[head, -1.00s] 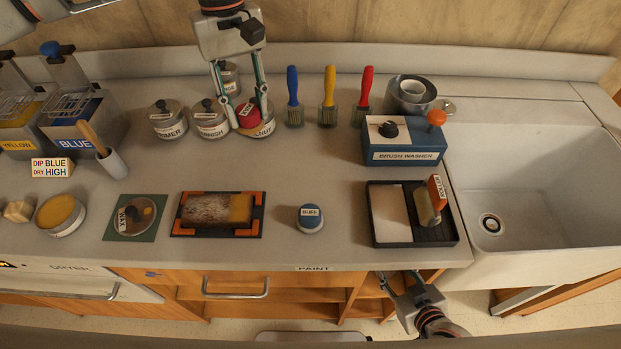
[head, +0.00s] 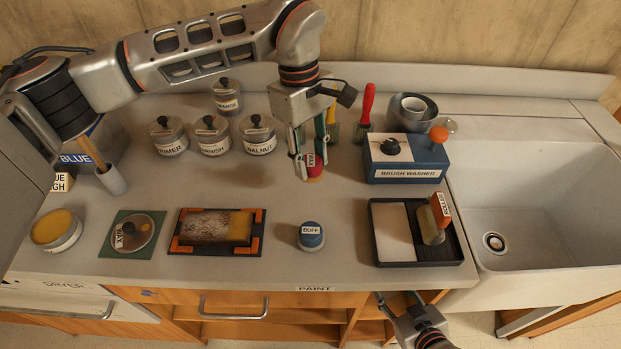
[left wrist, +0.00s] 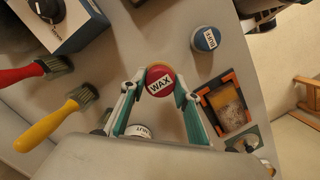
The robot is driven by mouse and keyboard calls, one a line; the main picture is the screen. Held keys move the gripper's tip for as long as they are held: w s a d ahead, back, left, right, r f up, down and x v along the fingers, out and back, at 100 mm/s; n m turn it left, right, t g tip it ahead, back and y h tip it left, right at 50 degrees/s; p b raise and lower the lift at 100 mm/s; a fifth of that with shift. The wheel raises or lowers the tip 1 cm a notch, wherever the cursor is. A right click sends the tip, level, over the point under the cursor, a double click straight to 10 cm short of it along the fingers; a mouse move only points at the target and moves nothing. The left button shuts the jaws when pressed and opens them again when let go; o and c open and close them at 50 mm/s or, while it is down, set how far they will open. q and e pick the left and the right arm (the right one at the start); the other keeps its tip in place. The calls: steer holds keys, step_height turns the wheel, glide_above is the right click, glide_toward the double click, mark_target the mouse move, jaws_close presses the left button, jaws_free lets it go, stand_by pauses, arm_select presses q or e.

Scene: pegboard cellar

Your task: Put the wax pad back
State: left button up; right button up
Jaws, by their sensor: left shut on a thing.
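The wax pad (head: 314,167) is a small round red pad with a white WAX label and a yellowish edge. My left gripper (head: 308,165) is shut on it and holds it above the counter, in front of the brushes. The pad also shows between the fingertips in the left wrist view (left wrist: 160,81). A grey disc with a dark knob and a WAX label (head: 128,234) lies on a green square at the front left. A blue BUFF pad (head: 311,236) stands at the front middle. My right gripper (head: 400,308) hangs below the counter's front edge, its fingers unclear.
A clamped wood panel (head: 214,228) lies left of the BUFF pad. Lidded tins, including WALNUT (head: 258,135), stand behind. The brush washer (head: 406,158), a black tray (head: 414,261) and the sink (head: 535,190) are at right. An open tin with yellow contents (head: 57,230) stands front left.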

mark_target(309, 159)
arm_select(q)
step_height(309, 159, down, 3)
steer(key=shift+f, duration=0.1)
steer(key=shift+f+p, duration=0.3)
steer(key=shift+f, duration=1.55)
steer(key=shift+f, duration=0.1)
steer(key=o, duration=1)
steer(key=shift+f, duration=0.1)
steer(key=shift+o, duration=0.2)
steer(key=r, duration=0.3)
steer(key=r+b, duration=0.1)
steer(key=r, duration=0.3)
steer(key=w+a+r, duration=0.1)
steer(key=r, duration=0.2)
steer(key=shift+w+r, duration=0.1)
steer(key=shift+r, duration=0.25)
steer(key=shift+a+r, duration=0.15)
steer(key=shift+r, duration=0.6)
